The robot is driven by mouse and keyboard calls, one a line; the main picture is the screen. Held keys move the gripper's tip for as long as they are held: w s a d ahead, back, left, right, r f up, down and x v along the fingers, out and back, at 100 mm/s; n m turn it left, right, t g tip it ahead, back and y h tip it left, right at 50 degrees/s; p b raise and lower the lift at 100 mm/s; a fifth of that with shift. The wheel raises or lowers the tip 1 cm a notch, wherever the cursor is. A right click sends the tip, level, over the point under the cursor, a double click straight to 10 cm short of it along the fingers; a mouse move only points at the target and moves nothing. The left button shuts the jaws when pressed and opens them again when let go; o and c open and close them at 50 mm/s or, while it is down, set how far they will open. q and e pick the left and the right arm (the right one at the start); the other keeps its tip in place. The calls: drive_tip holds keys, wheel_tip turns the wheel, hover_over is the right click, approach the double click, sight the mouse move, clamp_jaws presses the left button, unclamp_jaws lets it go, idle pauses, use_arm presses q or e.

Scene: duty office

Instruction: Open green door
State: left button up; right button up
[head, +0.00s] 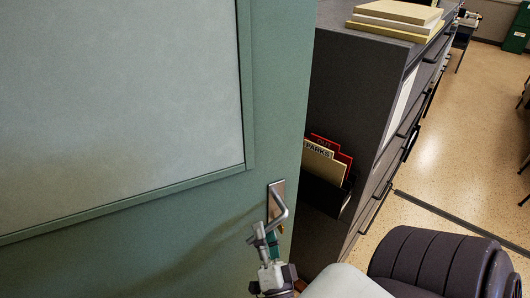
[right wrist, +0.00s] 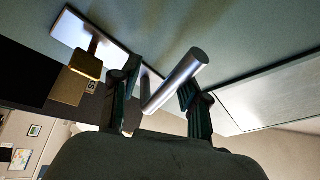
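The green door (head: 275,80) fills the left of the head view, with a large pale panel (head: 120,100) set in it. Its metal lever handle (head: 281,208) sits on a plate near the door's right edge. In the right wrist view the lever's round bar (right wrist: 178,80) lies between the two dark fingers of my right gripper (right wrist: 160,90). The fingers stand apart, with a gap beside the bar; whether one finger touches it I cannot tell. In the head view the right gripper (head: 266,243) is just below and left of the lever. My left gripper is not in view.
Past the door's right edge stands a dark cabinet (head: 350,100) with folders (head: 325,160) in a side holder and books (head: 398,15) on top. Speckled floor (head: 445,150) is open to its right.

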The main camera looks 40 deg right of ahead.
drive_tip(key=shift+s+f, duration=0.15)
drive_tip(key=shift+s, duration=0.1)
drive_tip(key=v, duration=1.1)
drive_tip(key=shift+s+a, duration=0.2)
